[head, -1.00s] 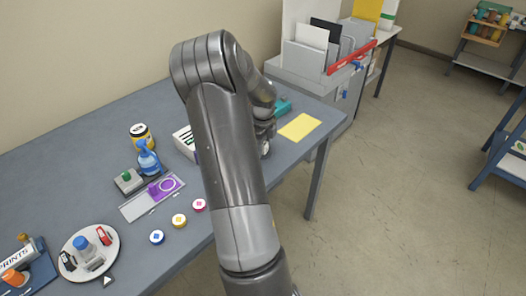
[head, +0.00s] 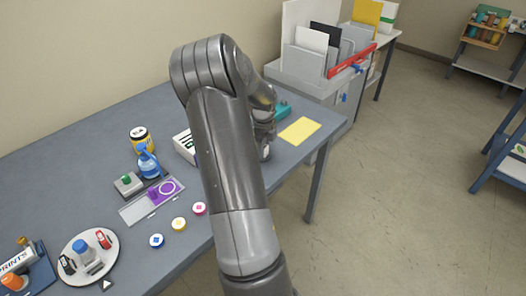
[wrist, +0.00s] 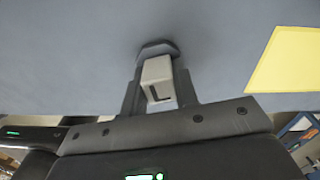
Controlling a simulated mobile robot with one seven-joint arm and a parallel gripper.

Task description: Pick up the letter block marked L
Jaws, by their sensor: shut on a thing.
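The letter block marked L (wrist: 157,72) is a pale grey block with a dark L on the face toward the wrist camera. It sits between the two fingers of my gripper (wrist: 157,90), which is shut on it. Blue-grey tabletop (wrist: 70,60) fills the view behind it; I cannot tell whether the block touches it.
A yellow sheet (head: 299,131) lies at the table's right end, and also shows in the wrist view (wrist: 290,60). A teal object (head: 283,110) is close behind my wrist.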

